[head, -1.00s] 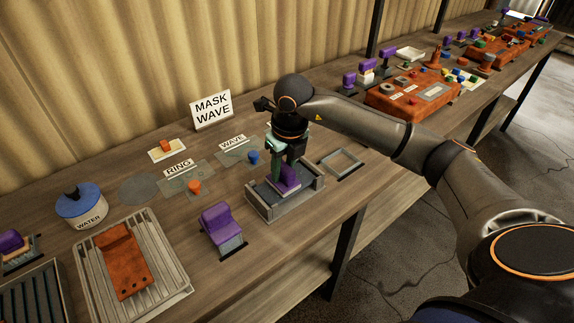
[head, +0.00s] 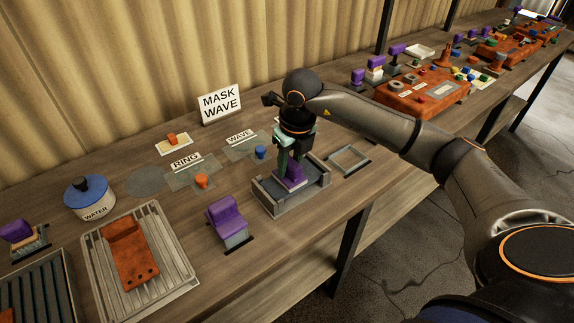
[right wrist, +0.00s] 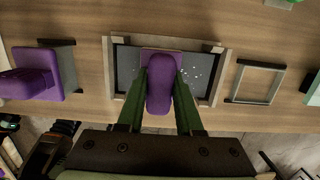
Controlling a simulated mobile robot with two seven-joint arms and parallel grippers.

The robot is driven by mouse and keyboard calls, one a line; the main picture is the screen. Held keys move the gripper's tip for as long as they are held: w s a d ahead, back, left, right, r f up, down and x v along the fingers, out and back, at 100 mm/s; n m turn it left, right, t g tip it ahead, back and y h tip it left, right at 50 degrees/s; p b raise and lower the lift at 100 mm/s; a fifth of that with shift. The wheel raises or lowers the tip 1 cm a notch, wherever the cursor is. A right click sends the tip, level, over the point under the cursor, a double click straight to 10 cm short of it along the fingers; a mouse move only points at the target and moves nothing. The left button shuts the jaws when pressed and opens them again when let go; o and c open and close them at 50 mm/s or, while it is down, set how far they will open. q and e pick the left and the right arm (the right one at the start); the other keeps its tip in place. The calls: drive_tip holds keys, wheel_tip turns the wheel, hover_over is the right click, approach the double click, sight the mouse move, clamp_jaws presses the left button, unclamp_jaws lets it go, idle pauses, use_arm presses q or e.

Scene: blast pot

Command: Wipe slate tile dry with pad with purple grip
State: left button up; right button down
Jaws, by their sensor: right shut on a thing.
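The pad with the purple grip (head: 292,178) is between the green fingers of my right gripper (head: 293,163), which is shut on the grip. The purple grip (right wrist: 160,88) also shows in the right wrist view, with its base over the dark slate tile (right wrist: 128,66). The tile lies inside a low grey tray (head: 274,211). Pale wet specks show on the tile to the right of the pad, and none are visible to its left. The pad hides the tile's middle. I cannot tell whether the pad touches the tile. My left gripper is not in view.
Another purple-gripped tool (head: 228,220) stands left of the tray, near the table's front edge. An empty grey frame (head: 362,168) lies to the right. A water pot (head: 90,202) and a ribbed tray (head: 178,272) with a rust-coloured plate (head: 131,250) are farther left.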

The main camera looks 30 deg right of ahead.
drive_tip(key=shift+w+d, duration=0.1)
drive_tip(key=shift+d, duration=0.7)
drive_tip(key=shift+d, duration=0.15)
drive_tip(key=shift+d, duration=0.15)
drive_tip(key=shift+a+f, duration=0.1)
drive_tip(key=shift+a, duration=1.05)
drive_tip(key=shift+a, duration=0.1)
drive_tip(key=shift+a, duration=0.25)
